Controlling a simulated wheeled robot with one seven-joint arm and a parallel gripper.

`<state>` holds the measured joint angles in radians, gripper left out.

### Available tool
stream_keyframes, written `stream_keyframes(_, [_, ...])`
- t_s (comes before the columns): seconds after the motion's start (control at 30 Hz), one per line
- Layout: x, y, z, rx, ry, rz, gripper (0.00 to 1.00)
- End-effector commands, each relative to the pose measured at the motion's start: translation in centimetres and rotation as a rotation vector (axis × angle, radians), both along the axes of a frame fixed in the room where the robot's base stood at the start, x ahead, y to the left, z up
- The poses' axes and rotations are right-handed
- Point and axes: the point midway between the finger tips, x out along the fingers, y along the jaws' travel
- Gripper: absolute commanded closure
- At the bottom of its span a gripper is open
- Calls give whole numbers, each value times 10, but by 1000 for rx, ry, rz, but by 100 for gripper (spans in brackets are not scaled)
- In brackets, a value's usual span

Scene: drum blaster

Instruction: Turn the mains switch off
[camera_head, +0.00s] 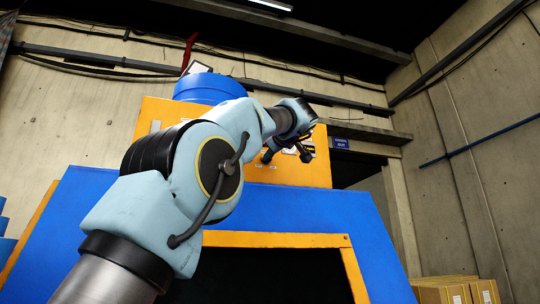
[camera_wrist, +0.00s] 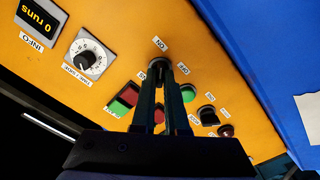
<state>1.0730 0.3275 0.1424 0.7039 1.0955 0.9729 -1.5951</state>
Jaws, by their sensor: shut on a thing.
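The orange control panel (camera_head: 318,172) is on the upper part of the blue and orange machine. In the wrist view the panel (camera_wrist: 120,20) fills much of the picture, tilted. The mains switch, a small rotary knob (camera_wrist: 159,61), sits between my fingertips, with an ON label above it and an OFF label to its right. My gripper (camera_wrist: 160,72) is shut on this knob; the fingers hide most of it, so its exact angle cannot be told. In the head view my gripper (camera_head: 290,152) reaches the panel's face, small and dark.
Beside the knob are a red and green button pair (camera_wrist: 123,99), a green button (camera_wrist: 188,93), a black knob (camera_wrist: 207,115) and a red button (camera_wrist: 226,131). A timer dial (camera_wrist: 88,55) and a "0 runs" display (camera_wrist: 41,17) lie left. Cardboard boxes (camera_head: 455,291) stand lower right.

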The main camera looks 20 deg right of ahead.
Motion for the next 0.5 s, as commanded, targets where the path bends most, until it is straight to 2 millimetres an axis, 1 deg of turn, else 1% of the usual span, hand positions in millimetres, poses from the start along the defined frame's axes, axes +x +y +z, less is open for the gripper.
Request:
stream_keyframes(0.27, [0, 0, 0, 49, -6, 1, 100])
stream_keyframes(0.5, [0, 0, 0, 199, -22, 1, 100])
